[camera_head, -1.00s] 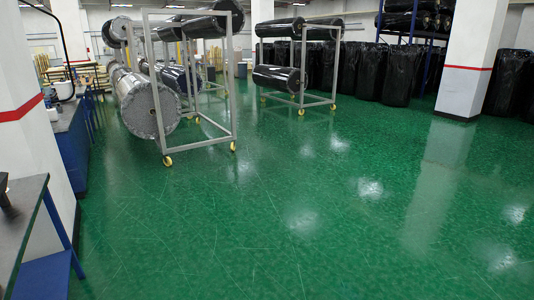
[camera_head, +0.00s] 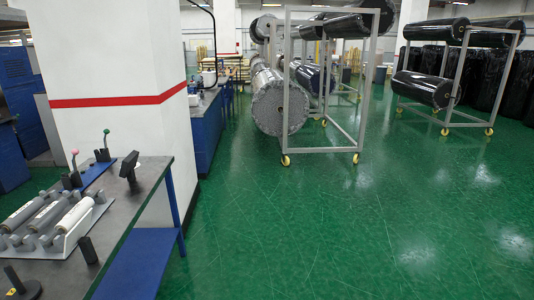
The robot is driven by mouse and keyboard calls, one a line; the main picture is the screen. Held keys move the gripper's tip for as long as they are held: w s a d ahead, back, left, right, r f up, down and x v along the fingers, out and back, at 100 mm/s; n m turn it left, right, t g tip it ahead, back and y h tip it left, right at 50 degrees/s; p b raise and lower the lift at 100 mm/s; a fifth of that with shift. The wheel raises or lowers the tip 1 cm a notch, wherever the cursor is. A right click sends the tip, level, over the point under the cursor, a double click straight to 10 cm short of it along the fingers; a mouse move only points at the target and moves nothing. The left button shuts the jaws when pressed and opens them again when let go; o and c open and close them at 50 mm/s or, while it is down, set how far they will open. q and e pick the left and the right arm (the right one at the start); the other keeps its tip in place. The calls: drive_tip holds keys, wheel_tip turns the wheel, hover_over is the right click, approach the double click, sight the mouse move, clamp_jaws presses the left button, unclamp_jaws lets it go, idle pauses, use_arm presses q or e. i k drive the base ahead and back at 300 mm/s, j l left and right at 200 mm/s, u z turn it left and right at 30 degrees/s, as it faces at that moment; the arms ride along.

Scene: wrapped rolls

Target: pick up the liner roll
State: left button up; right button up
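I cannot tell for sure which roll is the liner roll. A large silver-wrapped roll (camera_head: 280,108) sits low by a wheeled rack in the middle distance. Black wrapped rolls, such as a low black roll (camera_head: 421,88), lie on racks at the right. Neither of my grippers shows in the head view.
The table has a blue lower shelf (camera_head: 140,262) and upright levers. A white pillar (camera_head: 115,80) with a red stripe stands behind it, beside a blue bench (camera_head: 206,135). A wheeled metal rack (camera_head: 325,148) stands further back. Green floor (camera_head: 350,240) is open at centre and right.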

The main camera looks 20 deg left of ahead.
sight(72, 218)
drive_tip(key=i+j+u, duration=0.1)
drive_tip(key=i+u, duration=0.2)
drive_tip(key=i, duration=0.3)
drive_tip(key=i+u, duration=0.35)
drive_tip(key=i, duration=0.2)
drive_tip(key=i+u, duration=0.1)
drive_tip(key=i, duration=0.55)
drive_tip(key=i+l+u, duration=0.1)
drive_tip(key=i, duration=0.55)
drive_tip(key=i+j+z, duration=0.15)
drive_tip(key=i, duration=0.75)
drive_tip(key=z, duration=7.2)
